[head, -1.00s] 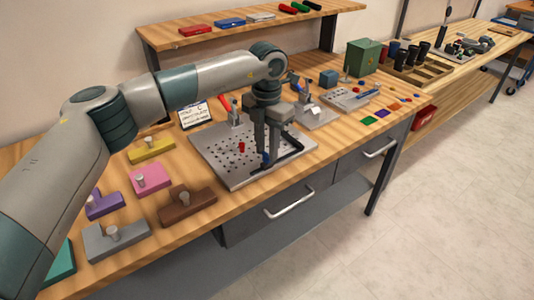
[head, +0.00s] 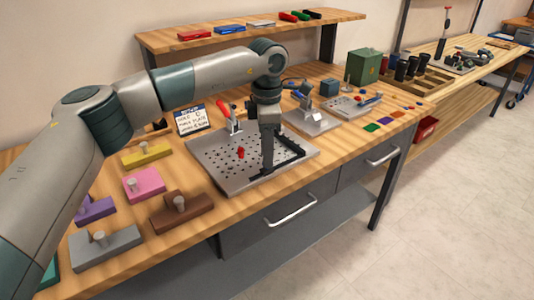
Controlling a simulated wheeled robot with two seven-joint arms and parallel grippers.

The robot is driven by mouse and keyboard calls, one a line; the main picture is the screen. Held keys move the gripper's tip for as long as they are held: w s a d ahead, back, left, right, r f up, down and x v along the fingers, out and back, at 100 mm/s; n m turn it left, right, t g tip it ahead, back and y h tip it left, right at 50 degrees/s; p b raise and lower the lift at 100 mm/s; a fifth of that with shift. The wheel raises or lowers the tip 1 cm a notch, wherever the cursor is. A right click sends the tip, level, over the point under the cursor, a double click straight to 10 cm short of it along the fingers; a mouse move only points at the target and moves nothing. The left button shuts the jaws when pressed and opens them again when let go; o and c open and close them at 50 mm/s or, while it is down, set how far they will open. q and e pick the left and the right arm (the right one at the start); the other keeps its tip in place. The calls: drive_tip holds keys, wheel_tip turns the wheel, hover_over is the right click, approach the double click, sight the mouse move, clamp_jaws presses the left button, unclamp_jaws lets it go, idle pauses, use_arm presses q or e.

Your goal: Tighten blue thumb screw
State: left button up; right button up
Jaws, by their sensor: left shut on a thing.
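My left gripper (head: 267,164) points straight down over the right part of the perforated metal plate (head: 222,177). Its fingers are seen edge-on, one in front of the other, and their tips are low at the plate beside a black L-shaped bracket (head: 290,148). The gripper is shut on the blue thumb screw, which the fingers hide now. A red thumb screw (head: 241,153) stands upright on the plate, left of the gripper and apart from it. My right gripper is not in view.
A red-handled clamp (head: 229,113) stands at the plate's back edge, with a small sign card (head: 192,119) to its left. Coloured blocks with knobs, such as the pink one (head: 144,184), lie at left. A second fixture (head: 313,121) and green box (head: 364,66) stand at right.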

use_arm(q)
drive_tip(key=shift+r, duration=0.1)
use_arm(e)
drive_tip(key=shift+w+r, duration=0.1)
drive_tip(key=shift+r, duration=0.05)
use_arm(q)
drive_tip(key=o, duration=1.1)
drive_tip(key=shift+c, duration=0.2)
drive_tip(key=shift+r, duration=0.1)
drive_tip(key=shift+r, duration=0.55)
wheel_tip(320, 180, up, 16)
drive_tip(key=b, duration=0.1)
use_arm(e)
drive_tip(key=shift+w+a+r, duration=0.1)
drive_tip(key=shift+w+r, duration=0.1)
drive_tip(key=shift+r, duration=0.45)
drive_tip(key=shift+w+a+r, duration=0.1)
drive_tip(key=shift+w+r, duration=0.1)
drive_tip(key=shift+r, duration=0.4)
